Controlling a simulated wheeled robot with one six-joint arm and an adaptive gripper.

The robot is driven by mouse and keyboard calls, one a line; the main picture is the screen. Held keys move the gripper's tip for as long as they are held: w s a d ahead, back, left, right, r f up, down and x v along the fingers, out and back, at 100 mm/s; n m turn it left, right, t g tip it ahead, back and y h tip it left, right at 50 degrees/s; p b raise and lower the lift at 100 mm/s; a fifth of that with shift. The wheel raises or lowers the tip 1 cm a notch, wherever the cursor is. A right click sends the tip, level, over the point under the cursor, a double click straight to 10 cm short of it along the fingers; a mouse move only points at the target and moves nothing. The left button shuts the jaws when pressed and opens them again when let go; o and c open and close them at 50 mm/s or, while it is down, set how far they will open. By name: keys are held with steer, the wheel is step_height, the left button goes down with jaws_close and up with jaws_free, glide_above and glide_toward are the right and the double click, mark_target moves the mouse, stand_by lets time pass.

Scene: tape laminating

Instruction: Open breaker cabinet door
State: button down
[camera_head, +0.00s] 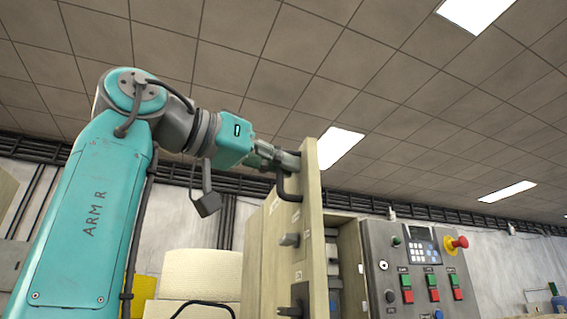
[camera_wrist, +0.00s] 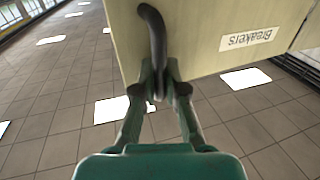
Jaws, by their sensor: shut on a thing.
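The breaker cabinet door (camera_head: 311,206) is beige and stands swung out from the cabinet (camera_head: 349,262), seen nearly edge-on in the head view. A gap behind it shows part of the interior. In the wrist view the door's face (camera_wrist: 205,40) carries a "Breakers" label (camera_wrist: 248,39) that appears upside down. A dark curved handle (camera_wrist: 153,40) is fixed on the door; it also shows in the head view (camera_head: 283,188). My gripper (camera_wrist: 160,92) is shut on the handle, with one finger on each side of it. In the head view my gripper (camera_head: 275,157) is at the door's upper part.
A grey control panel (camera_head: 408,270) with a screen, several buttons and a red emergency knob (camera_head: 460,242) stands right of the cabinet. A cream padded object (camera_head: 200,275) and a yellow one (camera_head: 143,295) are at the lower left. The space above the door is clear.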

steer(key=c, duration=1.2)
jaws_free()
steer(key=shift+s, duration=0.1)
